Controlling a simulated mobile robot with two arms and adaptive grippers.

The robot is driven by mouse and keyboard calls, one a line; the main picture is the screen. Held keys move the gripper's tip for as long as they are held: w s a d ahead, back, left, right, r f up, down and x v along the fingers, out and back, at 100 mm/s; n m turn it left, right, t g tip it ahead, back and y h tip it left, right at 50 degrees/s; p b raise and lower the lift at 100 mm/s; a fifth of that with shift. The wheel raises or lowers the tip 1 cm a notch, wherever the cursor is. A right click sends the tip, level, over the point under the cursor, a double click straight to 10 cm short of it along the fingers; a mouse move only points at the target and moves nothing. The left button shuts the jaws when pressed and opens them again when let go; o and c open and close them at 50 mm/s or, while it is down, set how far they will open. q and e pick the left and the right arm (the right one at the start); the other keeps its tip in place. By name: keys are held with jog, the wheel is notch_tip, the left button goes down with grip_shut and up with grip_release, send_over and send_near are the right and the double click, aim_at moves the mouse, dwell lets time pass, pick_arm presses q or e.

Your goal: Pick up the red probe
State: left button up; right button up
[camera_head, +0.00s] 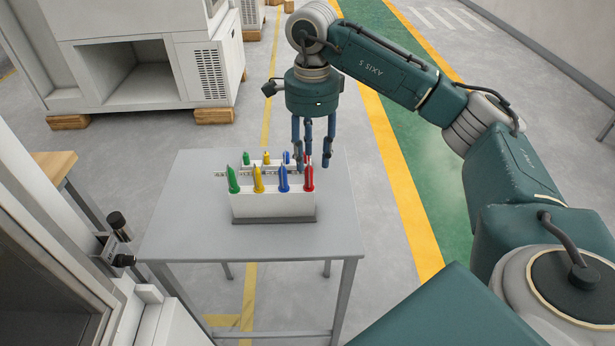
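A red probe (309,179) stands upright at the right end of the front row of a white rack (272,207). Green (233,180), yellow (258,180) and blue (283,180) probes stand to its left. My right gripper (313,163) points down over the right end of the rack, just behind and above the front red probe. Its fingers are spread, with nothing clearly held between them. Any red probe in the back row is mostly hidden by the fingers. My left gripper is not in view.
The rack stands on a grey table (190,215) with free room on both sides. A back row holds smaller-looking green (246,158), yellow (266,158) and blue (287,157) probes. A white machine (150,60) stands behind; a cabinet edge (60,250) is close at left.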

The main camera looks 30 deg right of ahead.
aim_at(308, 166)
jog(key=shift+f, duration=0.45)
jog(key=shift+w+f, duration=0.15)
jog(key=shift+f, duration=0.2)
jog(key=f+p, duration=0.1)
jog(key=f, duration=0.1)
jog(key=f+p, duration=0.1)
jog(key=f, duration=0.1)
jog(key=shift+w+a+f, duration=0.1)
jog(key=shift+a+f, duration=0.1)
jog(key=shift+f, duration=0.25)
jog(key=shift+c, duration=1)
jog(key=c, duration=0.4)
grip_shut()
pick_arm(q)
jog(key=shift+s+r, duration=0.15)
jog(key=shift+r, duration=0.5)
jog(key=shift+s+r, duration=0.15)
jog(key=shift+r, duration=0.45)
